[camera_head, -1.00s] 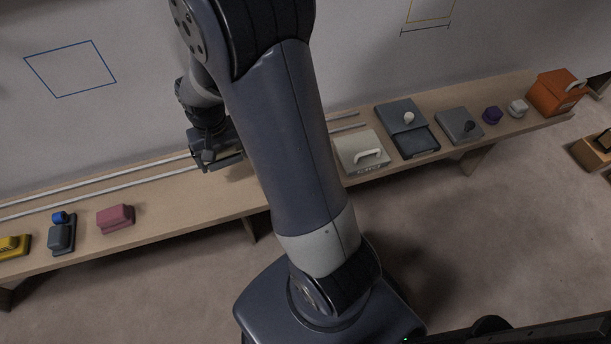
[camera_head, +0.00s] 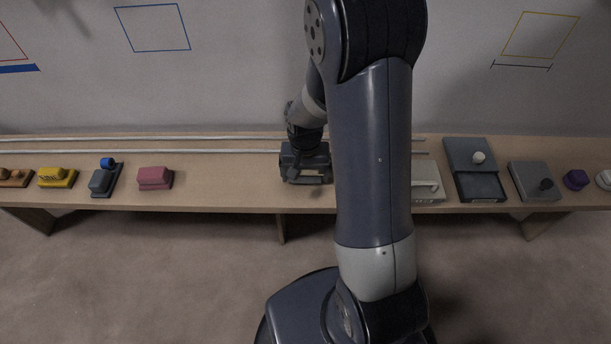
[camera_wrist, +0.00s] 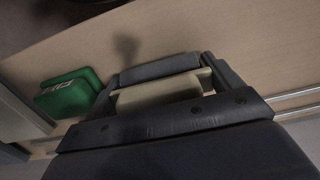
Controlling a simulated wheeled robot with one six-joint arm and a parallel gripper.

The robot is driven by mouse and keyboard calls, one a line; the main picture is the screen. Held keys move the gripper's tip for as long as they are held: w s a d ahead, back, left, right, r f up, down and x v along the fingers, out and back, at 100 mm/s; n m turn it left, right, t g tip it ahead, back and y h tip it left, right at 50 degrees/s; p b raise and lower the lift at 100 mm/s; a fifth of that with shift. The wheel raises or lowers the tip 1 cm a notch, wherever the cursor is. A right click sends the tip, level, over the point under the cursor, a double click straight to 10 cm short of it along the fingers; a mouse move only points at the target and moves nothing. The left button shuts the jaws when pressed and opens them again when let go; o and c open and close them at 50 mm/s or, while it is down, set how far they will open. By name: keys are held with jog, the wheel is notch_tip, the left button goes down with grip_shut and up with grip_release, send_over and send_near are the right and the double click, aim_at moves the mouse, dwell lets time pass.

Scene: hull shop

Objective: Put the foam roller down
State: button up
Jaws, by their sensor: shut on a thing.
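My gripper (camera_head: 307,178) is over the bench, left of the upright part of my arm in the head view. In the wrist view its jaws are shut on a cream-coloured piece, which I take to be the foam roller (camera_wrist: 160,91). Only part of this piece shows between the dark jaws, and it is not clearly seen in the head view. The bench top (camera_wrist: 245,45) lies beyond the gripper. I cannot tell whether the piece touches it.
The bench (camera_head: 225,190) is bare between the pink block (camera_head: 155,178) and my gripper. A green block (camera_wrist: 70,93) is left of the jaws in the wrist view. A pale handled box (camera_head: 427,186) and a dark tray (camera_head: 480,187) stand right of my arm. Rails (camera_head: 210,151) run behind.

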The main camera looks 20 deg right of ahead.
jog(key=shift+f, duration=0.4)
jog(key=shift+f, duration=0.1)
jog(key=shift+f, duration=0.15)
jog(key=o, duration=0.9)
notch_tip(320, 180, up, 12)
jog(key=p, duration=0.2)
jog(key=shift+r+p, duration=0.25)
jog(key=shift+p, duration=0.05)
